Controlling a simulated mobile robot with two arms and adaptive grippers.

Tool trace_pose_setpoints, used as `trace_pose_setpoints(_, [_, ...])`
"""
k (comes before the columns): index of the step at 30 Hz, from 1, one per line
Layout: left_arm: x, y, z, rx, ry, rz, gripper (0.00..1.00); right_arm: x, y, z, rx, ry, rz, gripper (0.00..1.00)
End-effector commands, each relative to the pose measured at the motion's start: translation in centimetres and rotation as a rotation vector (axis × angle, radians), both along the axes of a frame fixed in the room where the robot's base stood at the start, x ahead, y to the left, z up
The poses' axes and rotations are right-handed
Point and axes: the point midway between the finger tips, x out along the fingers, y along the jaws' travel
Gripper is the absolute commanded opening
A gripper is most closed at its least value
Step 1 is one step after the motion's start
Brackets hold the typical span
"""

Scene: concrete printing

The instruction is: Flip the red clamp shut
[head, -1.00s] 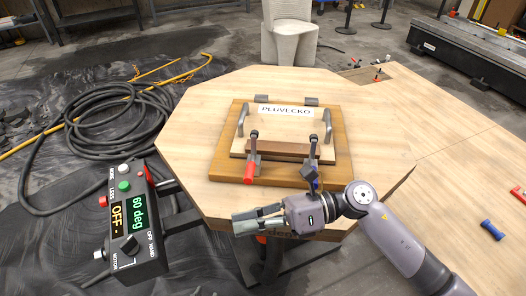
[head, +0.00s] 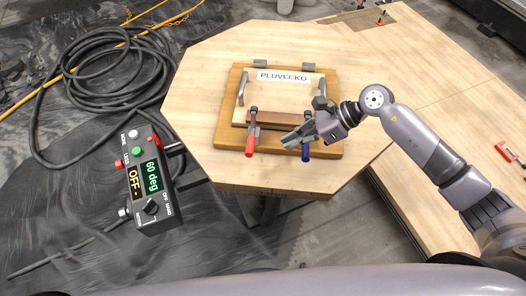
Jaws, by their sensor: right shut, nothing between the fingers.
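The red clamp (head: 250,141) is on the near left part of the wooden board (head: 225,133). Its red handle points toward the near edge, and its dark tip stands up at the far end. I cannot tell for certain how the clamp is set. A blue-handled clamp (head: 306,153) is to its right, partly hidden by my right gripper. My right gripper (head: 287,141) is shut and empty, pointing left, between the two clamps in the picture and apart from the red handle. My left gripper is not in view.
A hinged frame with grey handles and a "PLUVECKO" label (head: 283,76) lies on the board. The octagonal table (head: 205,90) is mostly bare around it. A control box (head: 150,185) reading "OFF" and "60 deg" stands left, near a coiled black hose (head: 95,85).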

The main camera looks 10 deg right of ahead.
Motion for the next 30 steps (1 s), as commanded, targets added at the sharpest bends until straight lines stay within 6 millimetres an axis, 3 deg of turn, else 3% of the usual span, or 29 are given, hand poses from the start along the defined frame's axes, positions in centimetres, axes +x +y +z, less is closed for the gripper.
trace_pose_setpoints(8, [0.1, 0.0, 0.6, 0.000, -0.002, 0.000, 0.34, 0.0, 1.1, -0.6, 0.006, 0.002, 0.000, 0.00])
trace_pose_setpoints(22, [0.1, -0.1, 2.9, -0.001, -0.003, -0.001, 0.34, 0.2, 6.9, -5.7, 0.006, 0.003, -0.001, 0.00])
trace_pose_setpoints(30, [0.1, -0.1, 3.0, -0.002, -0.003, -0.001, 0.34, 0.3, 7.7, -6.5, 0.003, 0.000, 0.000, 0.00])
